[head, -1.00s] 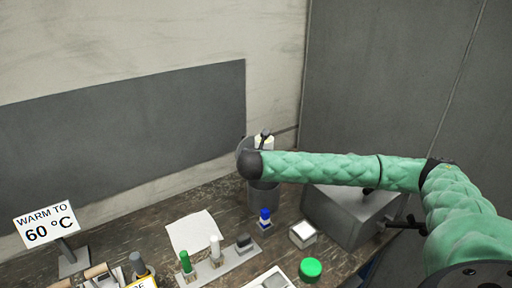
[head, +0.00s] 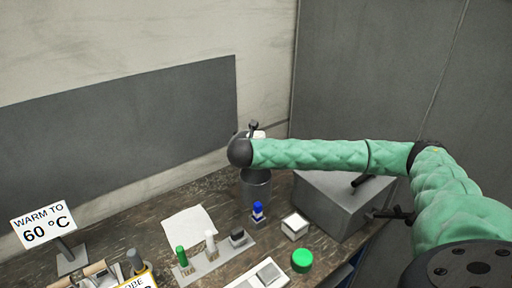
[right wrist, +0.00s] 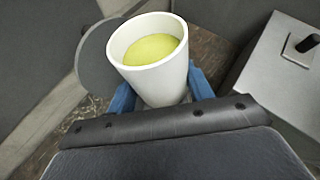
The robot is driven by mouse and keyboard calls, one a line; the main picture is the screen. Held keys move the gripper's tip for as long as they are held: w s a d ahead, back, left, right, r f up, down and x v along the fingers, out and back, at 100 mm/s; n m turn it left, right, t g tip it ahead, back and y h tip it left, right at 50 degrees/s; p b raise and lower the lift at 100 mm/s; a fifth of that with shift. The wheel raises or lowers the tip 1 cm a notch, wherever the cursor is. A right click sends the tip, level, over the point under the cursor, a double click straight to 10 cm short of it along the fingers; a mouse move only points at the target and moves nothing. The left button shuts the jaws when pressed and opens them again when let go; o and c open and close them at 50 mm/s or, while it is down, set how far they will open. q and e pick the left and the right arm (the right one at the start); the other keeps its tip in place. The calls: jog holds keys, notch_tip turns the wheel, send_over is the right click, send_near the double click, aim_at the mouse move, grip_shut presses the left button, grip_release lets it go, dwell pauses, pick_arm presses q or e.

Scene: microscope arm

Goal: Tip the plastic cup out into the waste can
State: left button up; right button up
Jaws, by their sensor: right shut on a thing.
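The plastic cup (right wrist: 178,77) is white and holds yellow contents in the right wrist view. It looks close to upright, with its rim toward the camera. The blue fingers of my right gripper (right wrist: 161,84) are shut on it from both sides. In the head view only a small pale part of the cup (head: 259,134) shows behind my dark wrist. A grey disc (right wrist: 97,57) shows beside the cup, perhaps the can's lid. My left gripper is out of view.
A grey box (head: 338,205) with dark knobs stands right of the can. A white sheet (head: 188,228) lies left.

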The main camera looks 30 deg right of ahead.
jog(key=shift+s+r+g+p, duration=0.15)
jog(key=shift+g+p, duration=0.15)
jog(key=shift+p, duration=0.1)
jog(key=shift+s+r+n+g+p, duration=0.25)
jog(key=shift+n+g+p, duration=0.25)
jog(key=shift+p, duration=0.15)
jog(key=shift+s+p, duration=0.15)
jog(key=shift+p, duration=0.2)
jog(key=shift+s+f+n+g+p, duration=0.1)
jog(key=shift+s+n+g+p, duration=0.2)
jog(key=shift+g, duration=0.5)
jog(key=shift+s+f+n+g+y, duration=0.15)
jog(key=shift+n+g, duration=0.15)
jog(key=shift+g, duration=0.2)
jog(key=shift+s+f+n+g+y, duration=0.15)
jog(key=shift+n+g, duration=0.15)
jog(key=shift+g, duration=0.2)
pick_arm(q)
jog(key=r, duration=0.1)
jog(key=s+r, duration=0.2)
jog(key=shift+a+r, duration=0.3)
pick_arm(e)
jog(key=g, duration=0.1)
jog(key=n+g, duration=0.1)
jog(key=shift+s+f+g, duration=0.2)
jog(key=shift+s+g, duration=0.05)
jog(key=shift+g, duration=0.05)
